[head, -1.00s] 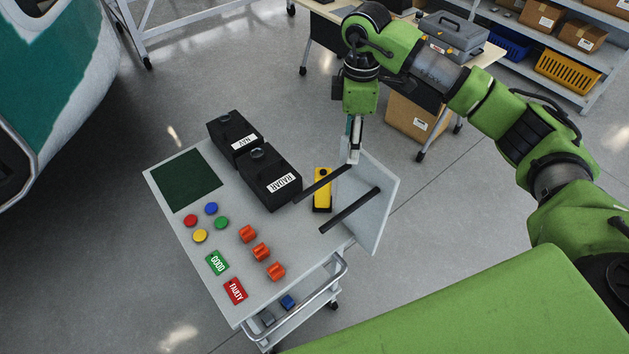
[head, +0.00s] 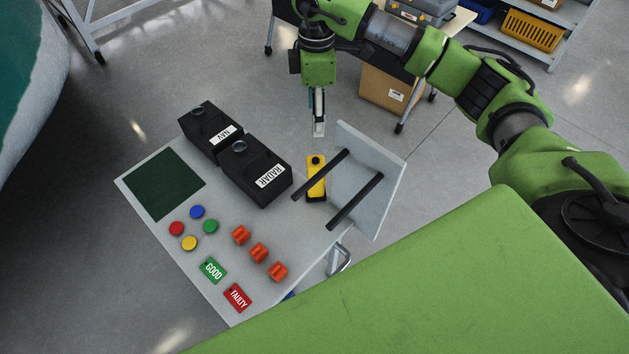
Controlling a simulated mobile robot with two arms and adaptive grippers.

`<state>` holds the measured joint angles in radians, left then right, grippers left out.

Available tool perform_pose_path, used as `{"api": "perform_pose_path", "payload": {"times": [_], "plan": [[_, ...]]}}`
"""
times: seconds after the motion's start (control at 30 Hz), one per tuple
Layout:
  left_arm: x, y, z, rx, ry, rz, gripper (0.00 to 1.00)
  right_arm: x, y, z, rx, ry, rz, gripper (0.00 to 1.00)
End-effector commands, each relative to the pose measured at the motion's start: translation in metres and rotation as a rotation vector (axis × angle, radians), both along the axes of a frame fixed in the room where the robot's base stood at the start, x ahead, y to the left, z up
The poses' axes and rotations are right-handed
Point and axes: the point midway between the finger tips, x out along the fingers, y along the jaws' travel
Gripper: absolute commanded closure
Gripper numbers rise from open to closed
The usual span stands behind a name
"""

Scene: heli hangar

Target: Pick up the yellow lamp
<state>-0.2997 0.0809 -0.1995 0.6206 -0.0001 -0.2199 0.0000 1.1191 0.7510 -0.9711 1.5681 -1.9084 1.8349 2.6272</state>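The yellow lamp (head: 316,181), a flat yellow block with a black round knob near its far end, lies on the grey cart top (head: 215,260). It sits between the black RADAR box and a grey upright panel with two black bars. My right gripper (head: 319,130) points down just beyond the lamp's far end, apart from it. Its fingers look close together from this angle, and I cannot tell whether they are open. My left gripper is not in view.
Black NAV (head: 209,133) and RADAR (head: 256,174) boxes stand left of the lamp. The panel (head: 370,185) with bars (head: 355,202) stands close on its right. Coloured buttons (head: 190,243), orange parts (head: 259,253) and GOOD (head: 213,270) and FAULTY (head: 237,298) labels occupy the front.

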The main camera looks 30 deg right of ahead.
Motion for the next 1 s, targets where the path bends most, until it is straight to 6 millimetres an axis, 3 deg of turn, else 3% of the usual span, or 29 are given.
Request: {"api": "perform_pose_path", "payload": {"times": [0.2,0.5,0.67,1.0], "plan": [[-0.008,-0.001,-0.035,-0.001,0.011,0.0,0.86,0.0,0.0,-0.035,0.0,0.0,0.0,0.46],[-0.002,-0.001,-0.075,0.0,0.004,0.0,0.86,0.0,0.0,-0.074,0.0,0.0,0.0,0.46],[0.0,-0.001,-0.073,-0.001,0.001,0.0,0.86,0.0,0.0,-0.084,0.0,0.001,-0.001,0.46],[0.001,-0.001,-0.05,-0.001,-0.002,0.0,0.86,-0.001,0.001,-0.143,0.001,0.004,-0.001,0.46]]}}
